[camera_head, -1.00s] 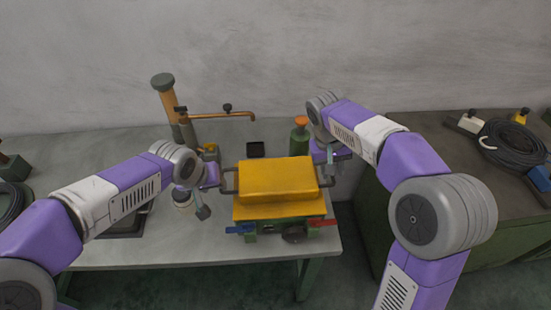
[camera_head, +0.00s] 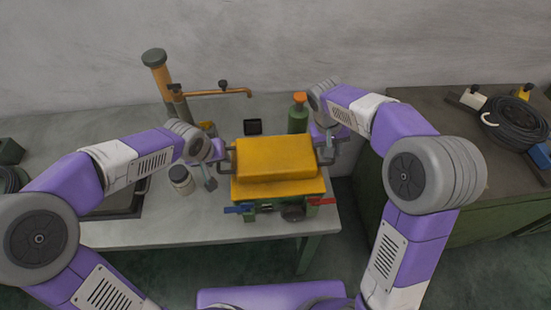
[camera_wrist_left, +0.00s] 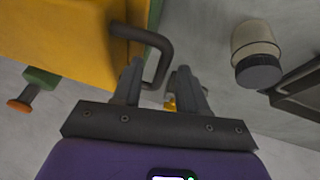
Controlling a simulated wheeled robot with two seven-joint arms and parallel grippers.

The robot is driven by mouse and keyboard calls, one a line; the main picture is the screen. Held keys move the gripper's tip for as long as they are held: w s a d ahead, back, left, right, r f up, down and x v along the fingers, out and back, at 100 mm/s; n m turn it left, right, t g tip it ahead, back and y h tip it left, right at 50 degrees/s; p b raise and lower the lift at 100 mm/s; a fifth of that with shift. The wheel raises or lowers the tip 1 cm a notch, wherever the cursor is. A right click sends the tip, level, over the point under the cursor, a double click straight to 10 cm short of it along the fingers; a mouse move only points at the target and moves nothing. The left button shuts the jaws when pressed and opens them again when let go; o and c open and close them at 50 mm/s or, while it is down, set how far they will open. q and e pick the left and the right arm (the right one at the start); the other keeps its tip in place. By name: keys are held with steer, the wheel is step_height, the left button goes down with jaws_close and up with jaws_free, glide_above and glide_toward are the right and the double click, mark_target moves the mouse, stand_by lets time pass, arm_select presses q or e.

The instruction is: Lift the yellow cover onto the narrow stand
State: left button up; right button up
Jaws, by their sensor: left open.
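The yellow cover (camera_head: 276,157) is a box-shaped lid with a dark bar handle at each side. It rests level on a yellow and green machine (camera_head: 262,207) near the table's front edge. My left gripper (camera_head: 216,167) is at the cover's left handle. In the left wrist view the jaws of my left gripper (camera_wrist_left: 158,85) are apart, with the end of the dark handle (camera_wrist_left: 158,58) between or just above the fingertips; I cannot tell which. My right gripper (camera_head: 330,150) is at the right handle; its fingers are too small to read. I cannot pick out a narrow stand with certainty.
A white jar (camera_head: 181,181) stands left of my left gripper, beside a dark tray (camera_head: 118,207). Behind are an orange column with a copper pipe (camera_head: 215,92), a small black box (camera_head: 253,127) and a green bottle (camera_head: 298,118). A green bench (camera_head: 450,130) holds coiled cable.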

arm_select(q)
steer(key=shift+x, duration=0.95)
arm_select(e)
steer(key=shift+x, duration=1)
steer(key=shift+r, duration=0.1)
arm_select(q)
steer(key=c, duration=0.7)
arm_select(e)
jaws_close()
arm_select(q)
jaws_close()
steer(key=shift+w, duration=0.1)
